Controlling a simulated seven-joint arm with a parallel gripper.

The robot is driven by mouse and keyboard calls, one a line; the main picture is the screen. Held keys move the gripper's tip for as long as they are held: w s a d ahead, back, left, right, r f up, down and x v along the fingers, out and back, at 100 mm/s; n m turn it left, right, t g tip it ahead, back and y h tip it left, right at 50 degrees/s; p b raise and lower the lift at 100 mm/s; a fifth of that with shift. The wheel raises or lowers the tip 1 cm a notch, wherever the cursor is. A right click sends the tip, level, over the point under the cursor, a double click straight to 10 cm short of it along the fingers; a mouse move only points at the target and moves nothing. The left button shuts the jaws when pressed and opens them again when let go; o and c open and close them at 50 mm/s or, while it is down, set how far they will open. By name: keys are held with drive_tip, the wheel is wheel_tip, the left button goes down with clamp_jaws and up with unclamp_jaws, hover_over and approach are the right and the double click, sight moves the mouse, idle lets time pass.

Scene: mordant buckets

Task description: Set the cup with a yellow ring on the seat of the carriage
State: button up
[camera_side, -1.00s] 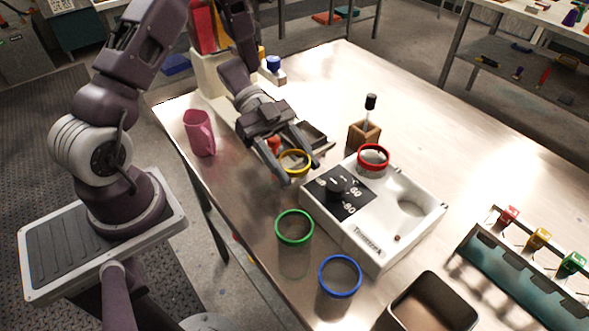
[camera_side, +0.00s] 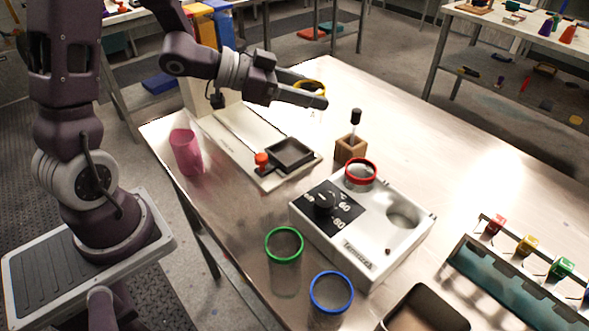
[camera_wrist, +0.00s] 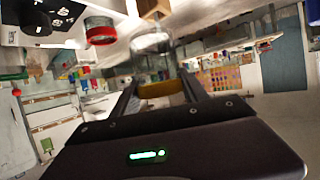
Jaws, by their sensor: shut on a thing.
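The clear cup with a yellow ring (camera_side: 318,83) is held between the fingers of my gripper (camera_side: 312,94), raised above the table's far part. Its yellow rim also shows in the wrist view (camera_wrist: 160,89), between the two fingers. The carriage, with a dark square seat (camera_side: 290,154), is on a pale track plate (camera_side: 235,128) beside a red knob (camera_side: 262,158). The seat looks empty. My gripper is above and behind the seat, clear of it.
A white heater box (camera_side: 365,225) stands right of the carriage, with a red-ringed cup (camera_side: 360,172) in it. A wooden block (camera_side: 350,148) is behind it. Green-ringed (camera_side: 284,248) and blue-ringed (camera_side: 331,292) cups stand in front; a pink mug (camera_side: 186,150) is left.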

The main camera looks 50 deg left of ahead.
drive_tip(key=w+r+n+t+y, duration=0.1)
drive_tip(key=w+r+n+y, duration=0.4)
drive_tip(key=w, duration=0.6)
drive_tip(key=w+r+n+y, duration=0.3)
drive_tip(key=w+n+y, duration=0.25)
drive_tip(key=w, duration=0.45)
drive_tip(key=s+d+f+n+g+y, duration=0.2)
drive_tip(key=s+d+f+y, duration=0.1)
drive_tip(key=d+f, duration=0.25)
drive_tip(key=s+d+f+n+g+y, duration=0.1)
drive_tip(key=s+d+f+n+y, duration=0.15)
drive_tip(key=d+f, duration=0.35)
drive_tip(key=f, duration=0.6)
drive_tip(key=d+f, duration=0.1)
drive_tip(key=f, duration=0.3)
drive_tip(key=shift+s+d, duration=0.1)
drive_tip(key=shift+s, duration=0.2)
